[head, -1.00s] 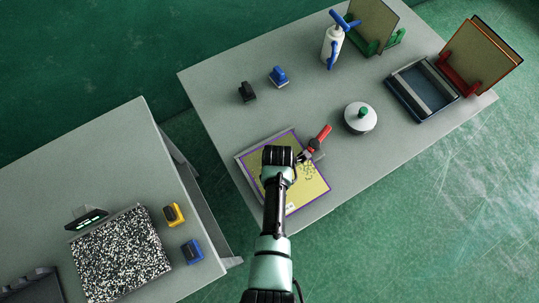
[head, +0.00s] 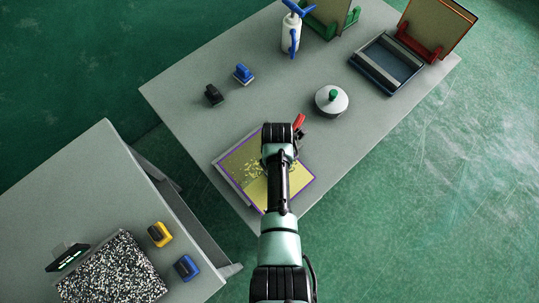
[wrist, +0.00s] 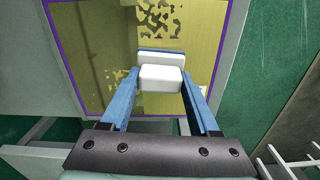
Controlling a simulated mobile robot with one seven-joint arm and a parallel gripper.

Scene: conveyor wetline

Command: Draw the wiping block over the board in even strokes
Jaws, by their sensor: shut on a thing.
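The board (head: 238,158) is a yellow-green panel with a purple border near the front edge of the table. It also shows in the wrist view (wrist: 92,75), where ragged dark patches lie on its far middle. The wiping block (wrist: 160,59) is white with a blue strip along its far edge. My gripper (wrist: 160,78) is shut on the block's white upper part between two blue fingers. The block is over the board; whether its underside touches cannot be told.
A red-handled tool (head: 299,122) lies beyond the board. Past it stand a round white pot with a green knob (head: 331,100), a spray bottle (head: 291,34) and a dark tray (head: 363,72). Black (head: 214,95) and blue (head: 243,74) blocks stand on the open table to the left.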

